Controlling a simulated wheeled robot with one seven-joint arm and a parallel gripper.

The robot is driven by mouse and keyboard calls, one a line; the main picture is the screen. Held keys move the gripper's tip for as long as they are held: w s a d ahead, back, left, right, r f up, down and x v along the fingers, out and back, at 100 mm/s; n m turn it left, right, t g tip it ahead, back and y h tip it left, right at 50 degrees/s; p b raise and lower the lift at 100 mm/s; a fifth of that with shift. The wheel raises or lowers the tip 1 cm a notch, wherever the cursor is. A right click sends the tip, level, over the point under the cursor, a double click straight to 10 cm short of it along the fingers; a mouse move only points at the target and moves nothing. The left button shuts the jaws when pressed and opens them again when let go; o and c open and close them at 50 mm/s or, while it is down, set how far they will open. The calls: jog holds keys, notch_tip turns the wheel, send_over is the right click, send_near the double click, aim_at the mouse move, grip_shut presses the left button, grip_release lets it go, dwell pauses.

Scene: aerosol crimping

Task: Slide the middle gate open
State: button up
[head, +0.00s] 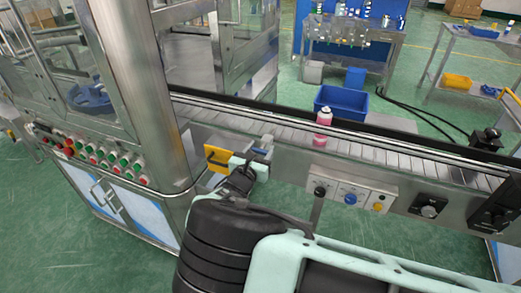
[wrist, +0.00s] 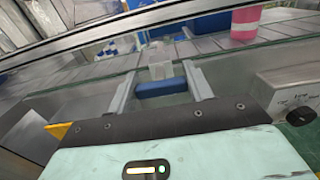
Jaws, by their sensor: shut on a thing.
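My gripper (head: 262,147) reaches the near side rail of the conveyor, left of the pink can. In the wrist view its two grey fingers (wrist: 160,84) stand on either side of a blue handle (wrist: 160,89), shut on it. A pale grey block shows just beyond the handle, and I take the handle to be the middle gate's. A pink can (head: 323,122) stands upright on the belt to the right of the gripper; its lower part also shows in the wrist view (wrist: 246,22). How far the gate is open cannot be told.
The conveyor (head: 380,153) runs left to right behind the gripper. A yellow plate (head: 217,157) sits close to the gripper's left. A control panel with knobs (head: 351,194) is on the rail at right. A blue bin (head: 341,101) stands beyond the belt. A steel machine cabinet fills the left.

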jog(key=v, duration=0.6)
jog(key=shift+s, duration=0.2)
jog(key=shift+a, duration=0.1)
jog(key=o, duration=1.4)
jog(key=shift+s, duration=0.2)
jog(key=v, duration=1.7)
jog(key=shift+r, duration=0.1)
